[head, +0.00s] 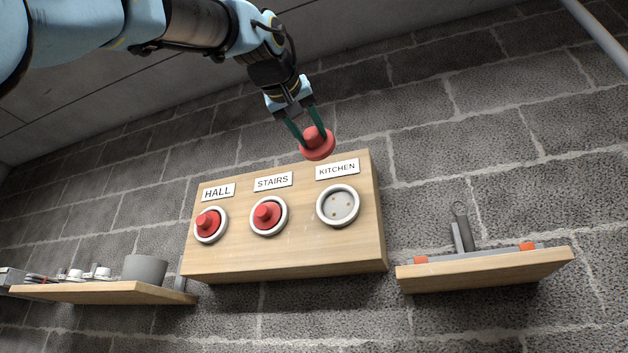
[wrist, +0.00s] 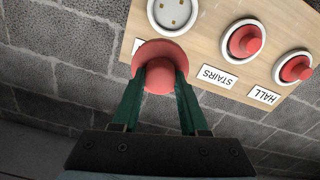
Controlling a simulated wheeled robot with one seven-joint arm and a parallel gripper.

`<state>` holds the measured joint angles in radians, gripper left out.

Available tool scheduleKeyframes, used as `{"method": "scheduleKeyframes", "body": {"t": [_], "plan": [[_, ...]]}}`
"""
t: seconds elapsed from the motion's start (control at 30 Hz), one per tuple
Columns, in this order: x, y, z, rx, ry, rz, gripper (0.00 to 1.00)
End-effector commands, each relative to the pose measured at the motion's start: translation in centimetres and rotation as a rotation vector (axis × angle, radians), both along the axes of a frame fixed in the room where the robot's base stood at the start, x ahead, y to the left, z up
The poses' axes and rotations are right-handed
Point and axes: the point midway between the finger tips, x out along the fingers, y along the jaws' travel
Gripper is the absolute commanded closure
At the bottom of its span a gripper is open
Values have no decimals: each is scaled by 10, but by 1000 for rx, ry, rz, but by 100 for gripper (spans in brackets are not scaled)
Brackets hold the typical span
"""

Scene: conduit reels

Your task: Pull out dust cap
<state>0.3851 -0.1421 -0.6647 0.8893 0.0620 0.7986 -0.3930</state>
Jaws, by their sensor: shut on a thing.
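A red dust cap (head: 317,145) with a knob is held by my gripper (head: 311,128). The green fingers are shut on its knob, and the cap is in the air above the KITCHEN label. The wrist view shows the same cap (wrist: 160,68) between the fingers (wrist: 160,88). The KITCHEN socket (head: 338,206) is a white ring, uncovered, with small contacts in its grey face. The HALL cap (head: 209,223) and the STAIRS cap (head: 267,214) sit in their white rings on the wooden board (head: 300,250).
A wooden shelf (head: 490,272) at the right bears a grey tray with orange ends and a dark upright tool (head: 463,232). A shelf (head: 100,292) at the left holds a grey pot (head: 145,269) and small white items. Bare block wall surrounds the board.

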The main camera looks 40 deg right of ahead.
Motion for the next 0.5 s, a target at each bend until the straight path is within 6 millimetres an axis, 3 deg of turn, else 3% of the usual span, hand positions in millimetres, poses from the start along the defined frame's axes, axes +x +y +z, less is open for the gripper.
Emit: {"method": "scheduleKeyframes", "body": {"t": [0.5], "plan": [[-11,16,-1,0,-2,-1,100]]}}
